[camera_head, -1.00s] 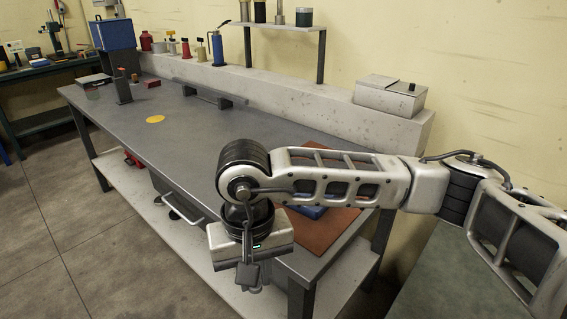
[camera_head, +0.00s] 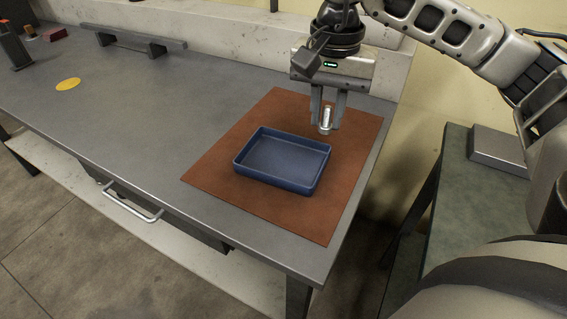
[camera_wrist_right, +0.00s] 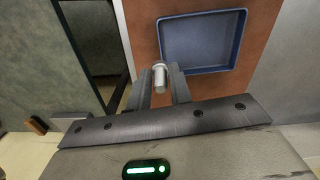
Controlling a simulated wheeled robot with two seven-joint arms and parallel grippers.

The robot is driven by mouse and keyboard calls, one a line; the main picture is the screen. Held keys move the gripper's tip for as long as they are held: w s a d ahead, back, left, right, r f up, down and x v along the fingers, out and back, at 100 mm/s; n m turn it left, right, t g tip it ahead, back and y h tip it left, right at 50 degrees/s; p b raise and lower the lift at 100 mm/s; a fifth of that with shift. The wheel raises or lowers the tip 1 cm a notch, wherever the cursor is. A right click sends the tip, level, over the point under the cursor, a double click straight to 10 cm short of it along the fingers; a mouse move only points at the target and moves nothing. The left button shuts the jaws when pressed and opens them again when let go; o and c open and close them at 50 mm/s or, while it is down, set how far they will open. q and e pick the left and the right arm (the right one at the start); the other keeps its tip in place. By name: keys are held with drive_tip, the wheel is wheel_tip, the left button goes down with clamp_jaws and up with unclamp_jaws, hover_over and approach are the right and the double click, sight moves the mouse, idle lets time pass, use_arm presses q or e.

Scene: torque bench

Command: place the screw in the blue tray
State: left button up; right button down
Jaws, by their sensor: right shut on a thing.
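The blue tray (camera_head: 283,160) lies empty on a brown mat near the right end of the grey bench. It also shows in the right wrist view (camera_wrist_right: 202,41). My right gripper (camera_head: 327,125) is shut on the screw (camera_head: 326,119), a silver metal piece held upright between the fingertips. The screw also shows in the right wrist view (camera_wrist_right: 160,75). In the head view the gripper and screw are above the mat, behind and a little right of the tray, apart from it. My left gripper is not in view.
The brown mat (camera_head: 235,163) covers the bench end. A yellow disc (camera_head: 68,84) and a grey rail (camera_head: 133,41) are farther left. A green-topped table (camera_head: 452,190) with a grey box (camera_head: 497,150) stands to the right. The bench left of the mat is mostly clear.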

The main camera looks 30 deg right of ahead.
drive_tip(key=d, duration=0.1)
drive_tip(key=m+p, duration=0.1)
drive_tip(key=p, duration=0.1)
approach(266, 156)
drive_tip(key=shift+s+d+f, duration=0.2)
drive_tip(key=shift+s+f, duration=0.35)
drive_tip(key=shift+s, duration=0.15)
drive_tip(key=shift+w+a+f, duration=0.35)
drive_tip(key=shift+w+f, duration=0.1)
drive_tip(key=shift+f, duration=0.25)
wheel_tip(266, 156, down, 3)
drive_tip(key=shift+f, duration=0.1)
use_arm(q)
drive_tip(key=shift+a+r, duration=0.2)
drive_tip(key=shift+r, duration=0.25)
